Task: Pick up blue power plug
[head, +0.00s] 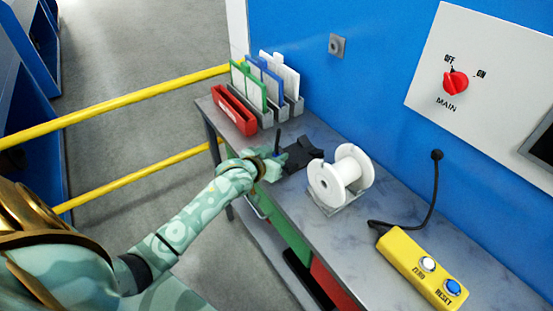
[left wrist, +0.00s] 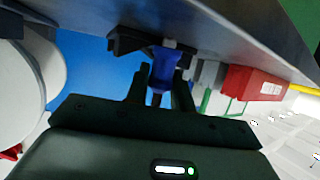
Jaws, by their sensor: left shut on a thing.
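The blue power plug (left wrist: 163,68) shows in the left wrist view between the two dark fingers of my left gripper (left wrist: 160,82). The gripper is shut on it. The far end of the plug is at a black holder (left wrist: 126,42); I cannot tell whether it is still seated there. In the head view my left gripper (head: 279,162) is over the near edge of the bench, just left of the black holder (head: 300,153). The plug is mostly hidden by the hand there. My right gripper is in neither view.
A white spool (head: 341,178) stands right of the holder. A red bin (head: 234,110) and upright coloured folders (head: 249,87) stand at the bench's far left. A yellow button box (head: 420,267) lies at the right. A yellow railing (head: 130,101) runs left of the bench.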

